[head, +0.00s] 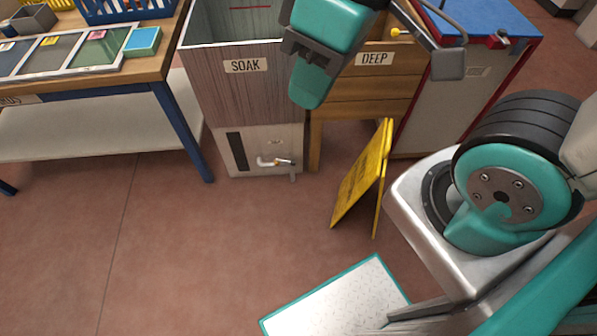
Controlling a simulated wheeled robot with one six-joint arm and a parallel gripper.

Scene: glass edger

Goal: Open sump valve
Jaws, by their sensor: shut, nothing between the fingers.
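The sump valve (278,162) is a small tap with a pale pipe and a metallic body on the front of a pale box, low under the tank labelled SOAK (215,85). Its short lever or spout points down at the right end; I cannot tell its exact setting. My gripper (309,98), teal with a grey bracket, hangs at the top middle, pointing down. It is shut and empty. In the picture it overlaps the right side of the SOAK tank, above and apart from the valve.
A yellow folding floor sign (362,180) stands right of the valve. Behind it is the wooden tank labelled DEEP (365,100). A blue-legged table (180,120) with glass samples stands left. A red-edged cabinet (440,115) is right. The floor before the valve is clear.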

